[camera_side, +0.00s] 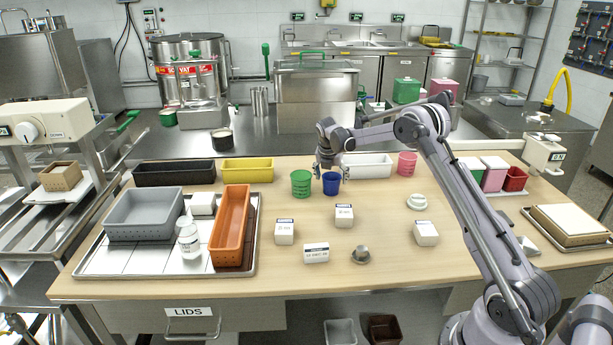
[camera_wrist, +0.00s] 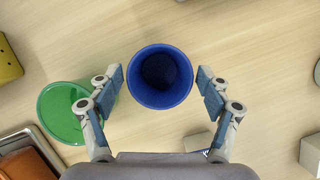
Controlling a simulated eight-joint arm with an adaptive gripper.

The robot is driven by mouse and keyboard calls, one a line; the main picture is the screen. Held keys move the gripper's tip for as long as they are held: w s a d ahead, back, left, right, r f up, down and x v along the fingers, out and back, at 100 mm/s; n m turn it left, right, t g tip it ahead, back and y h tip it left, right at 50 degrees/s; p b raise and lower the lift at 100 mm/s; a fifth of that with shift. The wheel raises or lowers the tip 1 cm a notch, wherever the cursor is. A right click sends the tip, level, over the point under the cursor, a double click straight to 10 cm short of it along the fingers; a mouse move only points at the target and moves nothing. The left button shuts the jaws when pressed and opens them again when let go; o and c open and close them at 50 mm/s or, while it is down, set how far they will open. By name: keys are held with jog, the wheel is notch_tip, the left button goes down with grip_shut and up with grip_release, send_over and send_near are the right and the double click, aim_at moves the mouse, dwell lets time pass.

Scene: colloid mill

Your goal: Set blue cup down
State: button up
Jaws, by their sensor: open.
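The blue cup (camera_side: 331,183) stands upright on the wooden table, just right of the green cup (camera_side: 301,183). In the wrist view the blue cup (camera_wrist: 161,77) shows from above, its round mouth facing the camera and its inside empty. My gripper (camera_wrist: 161,85) is open, with one finger on each side of the blue cup and a gap visible between each finger and the cup wall. In the side view my gripper (camera_side: 331,168) is at the blue cup from above and behind. The green cup (camera_wrist: 68,112) is close to the left finger and partly hidden by it.
A white bin (camera_side: 367,166) and a pink cup (camera_side: 407,163) stand to the right. Black (camera_side: 174,173) and yellow (camera_side: 247,170) bins stand behind left. A metal tray (camera_side: 150,262) with grey and orange bins is at left. Small white boxes (camera_side: 344,216) stand in front.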

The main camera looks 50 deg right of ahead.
jog(key=s+a+r+m+t, duration=0.1)
jog(key=s+a+r+m, duration=0.15)
jog(key=a+r, duration=0.45)
jog(key=s+a+r+m, duration=0.25)
jog(key=a+r, duration=0.25)
jog(key=r, duration=0.4)
jog(key=s+a+r+m+t+y, duration=0.3)
jog(key=s+a+m, duration=0.7)
jog(key=s+a, duration=0.5)
jog(key=s+a+f+m+t+y, duration=0.1)
jog(key=s+a+f+m, duration=0.3)
jog(key=s, duration=0.5)
jog(key=a+m, duration=0.2)
jog(key=m, duration=0.1)
jog(key=shift+a+f+m, duration=0.25)
jog(key=shift+f+m, duration=0.05)
jog(key=shift+f, duration=0.1)
